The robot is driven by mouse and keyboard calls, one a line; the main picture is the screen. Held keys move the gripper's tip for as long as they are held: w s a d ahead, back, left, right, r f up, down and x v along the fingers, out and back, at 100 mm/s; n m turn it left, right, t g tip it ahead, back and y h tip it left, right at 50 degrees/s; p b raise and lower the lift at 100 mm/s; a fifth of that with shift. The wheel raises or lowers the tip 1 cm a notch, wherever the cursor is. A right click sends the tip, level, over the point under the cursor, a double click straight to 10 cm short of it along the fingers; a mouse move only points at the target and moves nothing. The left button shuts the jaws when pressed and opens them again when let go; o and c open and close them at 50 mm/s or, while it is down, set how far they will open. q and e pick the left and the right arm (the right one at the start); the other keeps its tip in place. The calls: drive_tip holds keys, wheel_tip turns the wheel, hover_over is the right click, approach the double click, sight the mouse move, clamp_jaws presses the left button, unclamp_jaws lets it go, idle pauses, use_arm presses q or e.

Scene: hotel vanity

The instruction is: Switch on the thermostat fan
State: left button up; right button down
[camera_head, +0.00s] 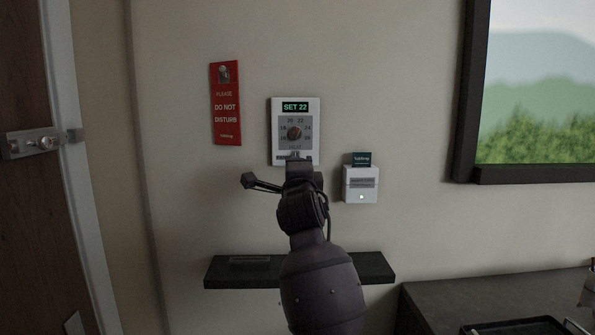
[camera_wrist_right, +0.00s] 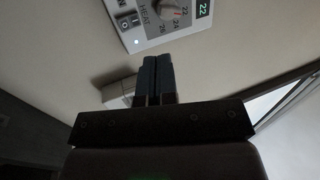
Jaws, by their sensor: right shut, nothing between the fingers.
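The thermostat (camera_head: 312,146) is a white wall panel with a green "SET 22" display and a round brown dial. A small light glows near that switch. My right gripper (camera_head: 295,157) is at the thermostat's lower edge in the head view and hides part of it. In the wrist view its fingers (camera_wrist_right: 157,62) are together and empty, just off the panel edge; contact cannot be told. My left gripper is out of view.
A red door sign (camera_head: 226,120) hangs left of the thermostat. A white card holder (camera_head: 360,190) with a dark card is at the lower right. A dark shelf (camera_head: 375,268) juts out below, behind my arm. A framed picture (camera_head: 530,174) hangs right; a door (camera_head: 30,200) stands left.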

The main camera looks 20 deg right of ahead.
drive_tip(key=shift+s+a, duration=0.15)
drive_tip(key=shift+s, duration=0.45)
drive_tip(key=shift+s+a, duration=0.15)
drive_tip(key=shift+s, duration=0.4)
drive_tip(key=s+f+n+g+y, duration=0.1)
drive_tip(key=s+f+n+y, duration=0.35)
drive_tip(key=f+n, duration=0.85)
drive_tip(key=s+f+n+g+y, duration=0.15)
drive_tip(key=s+f+n, duration=0.7)
drive_tip(key=f, duration=0.85)
drive_tip(key=s+d+f+g, duration=0.3)
drive_tip(key=s+f, duration=0.9)
drive_tip(key=s+d+f+g, duration=0.3)
drive_tip(key=s+f, duration=0.9)
drive_tip(key=s, duration=0.1)
drive_tip(key=shift+s+f+n+g, duration=0.2)
drive_tip(key=shift+f+n+g, duration=0.15)
drive_tip(key=shift+f, duration=0.05)
